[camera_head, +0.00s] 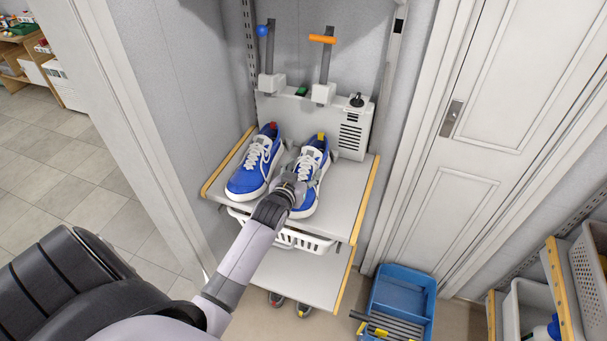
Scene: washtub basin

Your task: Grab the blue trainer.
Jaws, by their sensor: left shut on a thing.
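Two blue trainers with white laces and white soles stand side by side on a grey shelf (222,198) in an alcove. The left blue trainer (246,178) has a red heel tab and stands free. The right blue trainer (310,162) has a yellow heel tab. My left gripper (297,178) reaches in from below and is shut on the right trainer around its middle. The gripper and wrist hide part of that trainer's side and laces. The trainer appears to be on or just above the shelf. My right gripper is not in view.
A white machine (350,127) with levers, one blue-knobbed and one orange-handled, stands behind the trainers. A white basket (312,243) hangs below the shelf, above a lower shelf (300,276). A blue crate (403,292) with grey bars is on the floor. Walls and a door (480,130) flank the alcove.

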